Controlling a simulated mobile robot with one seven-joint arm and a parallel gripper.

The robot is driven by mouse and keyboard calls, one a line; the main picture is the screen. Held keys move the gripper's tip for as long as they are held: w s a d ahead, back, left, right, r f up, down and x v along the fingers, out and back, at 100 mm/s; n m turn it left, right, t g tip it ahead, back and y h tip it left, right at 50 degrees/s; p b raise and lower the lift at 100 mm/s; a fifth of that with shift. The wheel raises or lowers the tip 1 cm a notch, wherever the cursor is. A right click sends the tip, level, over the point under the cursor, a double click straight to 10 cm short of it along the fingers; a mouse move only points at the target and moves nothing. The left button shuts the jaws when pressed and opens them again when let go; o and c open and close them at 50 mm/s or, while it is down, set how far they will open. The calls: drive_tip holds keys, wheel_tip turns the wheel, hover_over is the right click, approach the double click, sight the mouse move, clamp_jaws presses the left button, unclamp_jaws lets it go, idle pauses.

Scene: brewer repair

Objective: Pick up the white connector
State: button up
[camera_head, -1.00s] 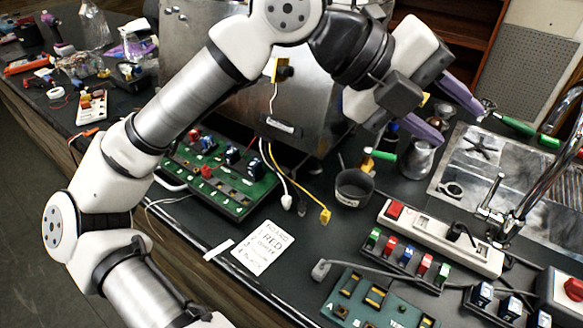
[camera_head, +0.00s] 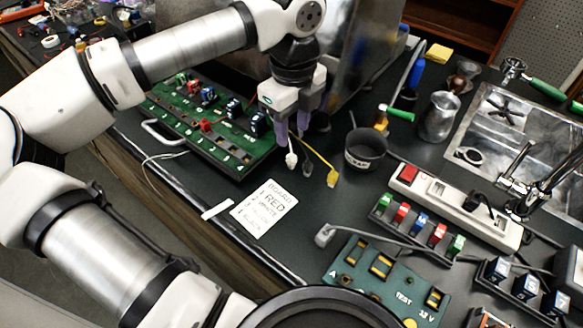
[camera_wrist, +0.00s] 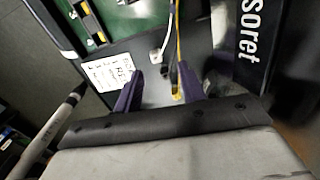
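The white connector (camera_head: 291,160) hangs at the end of a white cable, low by the front of the metal machine. It also shows in the wrist view (camera_wrist: 155,55), ahead of the fingertips and between them. My gripper (camera_head: 292,134) has purple fingers pointing down, close above the connector in the head view. In the wrist view my gripper (camera_wrist: 160,70) is open, its fingers well apart and nothing clamped between them. A dark connector (camera_head: 308,170) and a yellow connector (camera_head: 332,178) on a yellow cable are just to the right. The white cable is partly hidden by my gripper.
A green circuit board (camera_head: 215,125) lies left of the connectors. A written card (camera_head: 264,208) lies in front and a dark cup (camera_head: 366,150) stands to the right. The metal machine (camera_head: 345,60) rises behind. A power strip (camera_head: 450,205) and a test board (camera_head: 385,275) are farther right.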

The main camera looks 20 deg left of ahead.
sight(291, 155)
drive_tip(key=f, duration=0.2)
drive_tip(key=f+b, duration=0.1)
drive_tip(key=f, duration=0.3)
drive_tip(key=shift+s, duration=0.4)
clamp_jaws()
